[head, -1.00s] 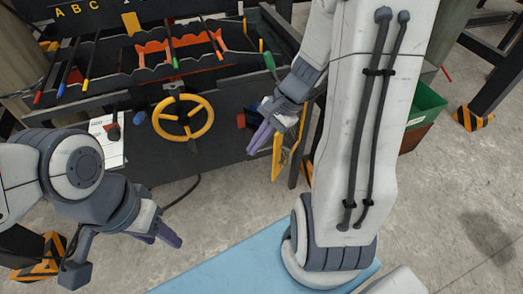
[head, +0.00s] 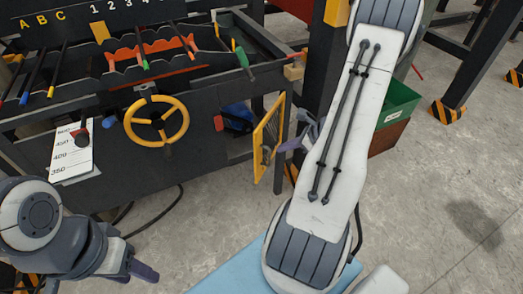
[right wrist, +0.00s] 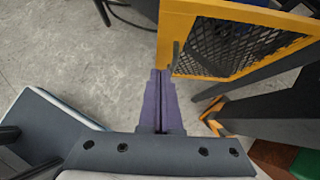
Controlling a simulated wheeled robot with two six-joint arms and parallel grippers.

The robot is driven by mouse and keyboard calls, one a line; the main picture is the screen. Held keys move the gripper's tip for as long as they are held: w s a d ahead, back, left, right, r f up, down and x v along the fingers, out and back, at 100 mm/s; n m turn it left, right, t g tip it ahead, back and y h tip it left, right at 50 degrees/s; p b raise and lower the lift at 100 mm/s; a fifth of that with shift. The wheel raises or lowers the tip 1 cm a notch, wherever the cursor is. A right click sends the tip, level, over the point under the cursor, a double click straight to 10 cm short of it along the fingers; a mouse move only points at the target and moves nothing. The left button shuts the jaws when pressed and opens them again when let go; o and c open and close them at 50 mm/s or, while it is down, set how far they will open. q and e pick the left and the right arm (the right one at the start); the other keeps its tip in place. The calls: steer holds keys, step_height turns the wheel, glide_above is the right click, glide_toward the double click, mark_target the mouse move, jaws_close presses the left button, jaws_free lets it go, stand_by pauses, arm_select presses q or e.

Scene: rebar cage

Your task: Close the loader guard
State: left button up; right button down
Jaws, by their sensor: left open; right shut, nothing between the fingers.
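The loader guard (head: 268,137) is a yellow-framed dark mesh panel at the right end of the black bench. It stands swung out from the bench front, beside an open bay (head: 237,122). My right gripper (head: 287,146) is shut and empty, just right of the guard, partly hidden by my arm. In the right wrist view the guard (right wrist: 235,13) fills the upper right, and my shut purple fingertips (right wrist: 160,74) are close to its lower corner; I cannot tell whether they touch. My left gripper (head: 143,274) is open and empty at the lower left, away from the guard.
A yellow handwheel (head: 157,120) sits on the bench front, with a printed card (head: 73,152) to its left. Coloured-tipped rods lie in racks on top.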

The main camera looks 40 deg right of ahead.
mark_target(257, 149)
steer(key=shift+w+a+f, duration=0.5)
steer(key=shift+w, duration=0.55)
steer(key=shift+w+a+f, duration=0.45)
steer(key=shift+w+f, duration=0.1)
steer(key=shift+w, duration=0.55)
steer(key=shift+w+a+f, duration=0.5)
steer(key=shift+w, duration=0.55)
